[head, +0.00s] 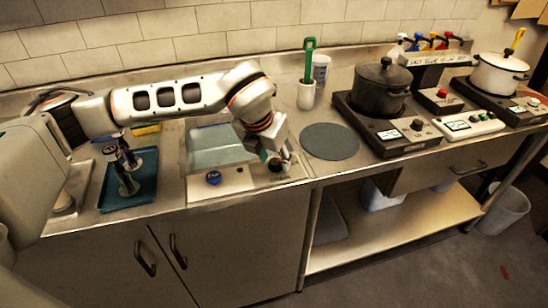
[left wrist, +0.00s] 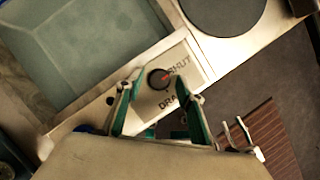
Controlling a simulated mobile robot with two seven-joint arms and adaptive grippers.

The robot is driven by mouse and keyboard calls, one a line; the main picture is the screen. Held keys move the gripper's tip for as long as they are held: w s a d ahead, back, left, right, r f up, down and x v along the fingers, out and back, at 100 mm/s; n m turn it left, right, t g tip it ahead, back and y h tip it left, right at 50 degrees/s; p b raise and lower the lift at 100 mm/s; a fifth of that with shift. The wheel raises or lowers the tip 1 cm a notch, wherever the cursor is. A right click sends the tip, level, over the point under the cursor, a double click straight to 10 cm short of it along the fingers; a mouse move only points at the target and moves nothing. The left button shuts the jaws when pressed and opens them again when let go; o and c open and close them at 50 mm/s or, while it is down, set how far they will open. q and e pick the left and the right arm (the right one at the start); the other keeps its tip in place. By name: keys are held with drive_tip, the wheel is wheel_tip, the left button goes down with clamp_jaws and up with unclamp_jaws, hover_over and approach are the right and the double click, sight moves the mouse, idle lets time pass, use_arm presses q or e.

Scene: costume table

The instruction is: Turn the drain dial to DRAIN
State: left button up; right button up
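The drain dial (left wrist: 159,79) is a round black knob with a red pointer mark. It sits on a pale plate (left wrist: 190,58) printed SHUT and DRA..., the rest of the second word being hidden. The red mark points toward SHUT. My left gripper (left wrist: 160,95) is open, its two green-edged fingers spread on either side, with the dial just beyond and between the tips. I cannot tell whether they touch it. In the head view my left gripper (head: 277,158) is over the counter right of the sink and hides most of the dial. My right gripper is not in view.
The sink basin (head: 215,147) lies left of the plate, with a blue knob (head: 213,177) on its front ledge. A grey round mat (head: 330,141) and a black pot (head: 381,88) are to the right. A teal tray (head: 128,180) is at left.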

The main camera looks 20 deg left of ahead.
use_arm(q)
clamp_jaws()
drive_tip(key=shift+m, duration=0.4)
drive_tip(key=shift+a+m+g+h, duration=0.1)
drive_tip(key=shift+m+g+h, duration=0.25)
drive_tip(key=shift+m, duration=0.35)
drive_tip(key=m, duration=0.1)
drive_tip(key=m+h, duration=0.1)
drive_tip(key=m, duration=0.1)
drive_tip(key=shift+w+a+h, duration=0.1)
drive_tip(key=shift+w+h, duration=0.05)
drive_tip(key=shift+h, duration=0.1)
drive_tip(key=m+g, duration=0.1)
drive_tip(key=m, duration=0.2)
drive_tip(key=m+g+h+p, duration=0.1)
drive_tip(key=m, duration=0.2)
drive_tip(key=shift+w+r+m+g, duration=0.15)
drive_tip(key=shift+m+g, duration=0.1)
drive_tip(key=shift+m, duration=0.15)
drive_tip(key=m+g+p, duration=0.1)
drive_tip(key=m, duration=0.1)
drive_tip(key=m+g, duration=0.1)
drive_tip(key=m, duration=0.2)
drive_tip(key=shift+w+m+p, duration=0.2)
drive_tip(key=shift+m+p, duration=0.1)
drive_tip(key=shift+p, duration=0.05)
drive_tip(key=shift+a, duration=0.1)
